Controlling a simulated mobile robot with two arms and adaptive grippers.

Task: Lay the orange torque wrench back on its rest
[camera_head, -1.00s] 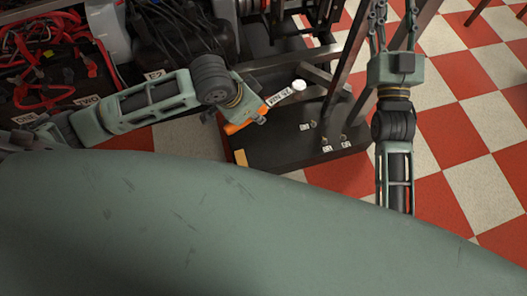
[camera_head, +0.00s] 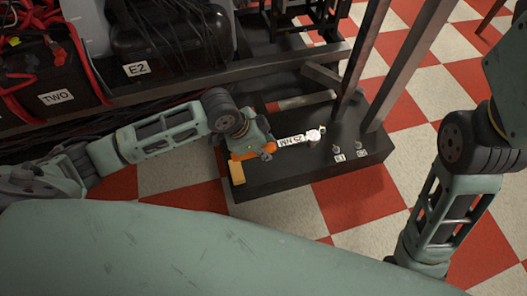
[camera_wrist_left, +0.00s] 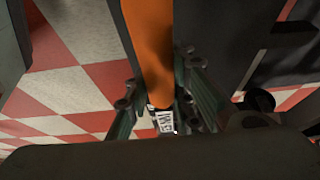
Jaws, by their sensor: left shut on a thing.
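The orange torque wrench (camera_head: 291,140) has an orange handle, a pale shaft label reading "25 NM" and a round silver head at its right end. My left gripper (camera_head: 266,150) is shut on its handle, low over the left part of a black base (camera_head: 290,180). I cannot tell whether the wrench touches anything beneath it. In the left wrist view, the orange handle (camera_wrist_left: 150,45) runs between the fingers of my left gripper (camera_wrist_left: 162,105). I cannot make out the rest for certain. My right arm comes in at the right, with its fingertips out of frame.
Small fittings with labels (camera_head: 361,150) stand on the base, right of the wrench head. Dark slanted posts (camera_head: 395,75) rise behind them.

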